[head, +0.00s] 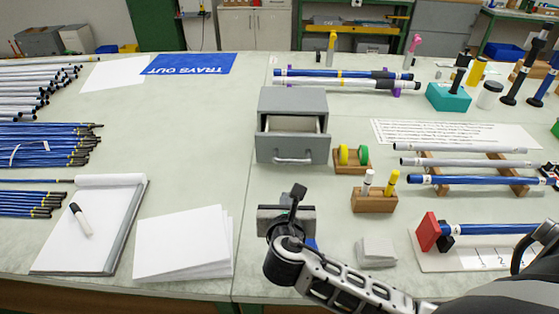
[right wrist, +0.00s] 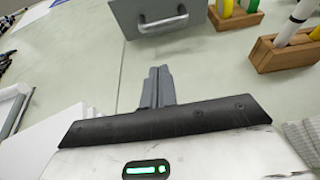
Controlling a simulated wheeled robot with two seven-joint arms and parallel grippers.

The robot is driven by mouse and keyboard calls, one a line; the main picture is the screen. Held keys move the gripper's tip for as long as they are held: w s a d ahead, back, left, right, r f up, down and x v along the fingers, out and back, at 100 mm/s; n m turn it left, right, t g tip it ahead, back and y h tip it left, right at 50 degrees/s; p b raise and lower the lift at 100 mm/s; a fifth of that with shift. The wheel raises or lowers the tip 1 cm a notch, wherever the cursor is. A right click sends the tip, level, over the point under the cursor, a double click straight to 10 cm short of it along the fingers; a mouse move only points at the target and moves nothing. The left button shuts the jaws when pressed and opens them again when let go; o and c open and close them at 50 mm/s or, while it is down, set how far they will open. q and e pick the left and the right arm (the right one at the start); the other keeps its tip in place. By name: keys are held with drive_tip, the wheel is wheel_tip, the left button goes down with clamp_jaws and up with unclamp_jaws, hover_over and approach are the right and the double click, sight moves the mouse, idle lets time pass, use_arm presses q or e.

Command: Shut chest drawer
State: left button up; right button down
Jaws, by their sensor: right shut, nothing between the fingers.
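The small grey chest (head: 293,98) stands near the middle of the table. Its drawer (head: 291,147) is pulled out toward me, and its pale inside shows. The drawer front has a bar handle (head: 293,160). My right gripper (head: 298,191) is on the near side of the drawer, apart from it, with its fingers closed together and empty. In the right wrist view the shut fingers (right wrist: 157,82) point toward the drawer front (right wrist: 125,20) and its handle (right wrist: 163,22), with bare table between. My left gripper is not in view.
A wooden block with yellow and green rolls (head: 351,160) stands close to the drawer's right. A marker holder (head: 374,203) is nearer me. White paper sheets (head: 183,245) and a notepad lie left. The table left of the chest is clear.

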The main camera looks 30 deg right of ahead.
drive_tip(key=x, duration=0.4)
drive_tip(key=shift+w+d+f, duration=0.1)
drive_tip(key=shift+d+f, duration=0.1)
drive_tip(key=shift+d, duration=0.15)
drive_tip(key=x, duration=0.3)
drive_tip(key=shift+w+d+f, duration=0.1)
drive_tip(key=shift+w, duration=0.05)
drive_tip(key=w+d, duration=0.1)
drive_tip(key=w, duration=0.2)
drive_tip(key=shift+d+r, duration=0.25)
drive_tip(key=shift+d, duration=0.15)
drive_tip(key=shift+w+d, duration=0.2)
drive_tip(key=shift+w, duration=0.2)
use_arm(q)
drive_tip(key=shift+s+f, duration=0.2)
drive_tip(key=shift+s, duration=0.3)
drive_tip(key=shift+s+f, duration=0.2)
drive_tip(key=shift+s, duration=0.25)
